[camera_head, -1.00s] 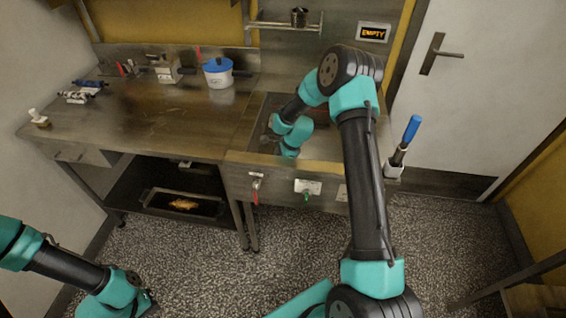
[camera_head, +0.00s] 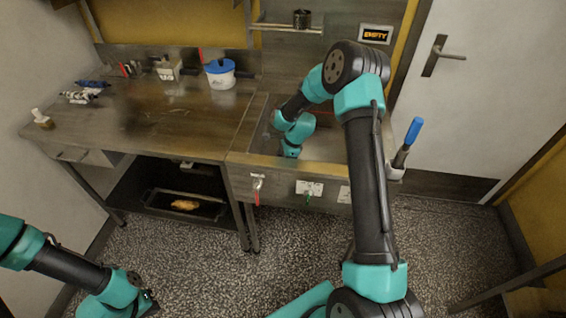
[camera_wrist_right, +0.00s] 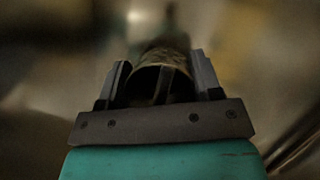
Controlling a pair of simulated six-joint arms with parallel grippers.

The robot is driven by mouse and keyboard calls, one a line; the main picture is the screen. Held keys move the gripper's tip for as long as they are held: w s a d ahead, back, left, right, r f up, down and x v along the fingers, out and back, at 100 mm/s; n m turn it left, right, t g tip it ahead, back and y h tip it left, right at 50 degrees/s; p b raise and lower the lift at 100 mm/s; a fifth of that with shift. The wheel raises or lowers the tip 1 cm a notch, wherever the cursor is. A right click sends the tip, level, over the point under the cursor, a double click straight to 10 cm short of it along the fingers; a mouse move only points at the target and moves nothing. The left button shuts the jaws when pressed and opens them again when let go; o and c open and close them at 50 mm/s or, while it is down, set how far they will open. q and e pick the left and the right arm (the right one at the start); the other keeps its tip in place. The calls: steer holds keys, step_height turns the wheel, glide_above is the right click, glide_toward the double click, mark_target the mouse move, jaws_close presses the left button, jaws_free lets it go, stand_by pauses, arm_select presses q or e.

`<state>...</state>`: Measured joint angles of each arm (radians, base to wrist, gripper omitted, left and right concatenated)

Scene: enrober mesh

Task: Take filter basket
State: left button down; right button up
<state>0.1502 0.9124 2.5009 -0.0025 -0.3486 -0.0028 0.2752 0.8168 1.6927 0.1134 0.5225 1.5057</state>
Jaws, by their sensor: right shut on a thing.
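In the right wrist view, my right gripper (camera_wrist_right: 160,82) has its two fingers on either side of a dark, round, mesh-like object (camera_wrist_right: 160,75), which looks like the filter basket, and it is shut on it. Its far side is blurred. In the head view my right arm reaches down into the sink basin (camera_head: 262,125); the fingers and the basket are hidden there behind the wrist and the basin's front edge. My left gripper (camera_head: 150,302) is low at the bottom left, over the floor, far from the bench. Its fingers are too small to tell open from shut.
A dark pot (camera_head: 302,19) sits on the wall shelf. A blue-handled tool (camera_head: 413,130) stands right of the sink. The middle bench is clear.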

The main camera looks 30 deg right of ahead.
step_height(320, 180, up, 8)
steer(key=shift+f, duration=0.1)
steer(key=shift+d, duration=0.1)
stand_by(0.7)
